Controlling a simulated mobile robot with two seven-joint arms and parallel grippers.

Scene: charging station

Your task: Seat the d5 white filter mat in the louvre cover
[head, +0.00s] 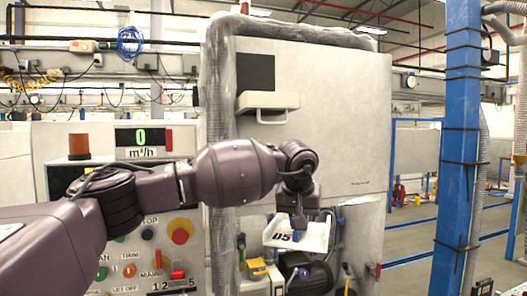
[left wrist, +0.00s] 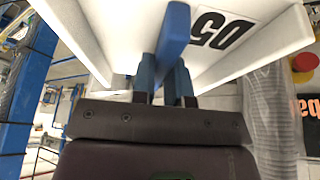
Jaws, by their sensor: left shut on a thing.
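The d5 white filter mat (head: 318,237) is in front of the white cabinet, right of the middle in the head view. It is a white piece with raised edges and black D5 lettering. It fills the upper part of the left wrist view (left wrist: 125,25), with a blue bar handle (left wrist: 174,30) standing from it. My left gripper (head: 299,222) is shut on this handle; its fingers (left wrist: 165,82) show close up in the left wrist view. The mat looks tilted. I cannot make out the louvre cover for certain. My right gripper is in neither view.
A white cabinet (head: 345,120) with a projecting handle-like box (head: 268,101) stands behind my arm. A control panel (head: 150,205) with buttons is at the left, partly behind my arm. Below the mat are a dark motor-like unit (head: 305,272) and a yellow block (head: 257,268). A blue post (head: 460,130) stands at the right.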

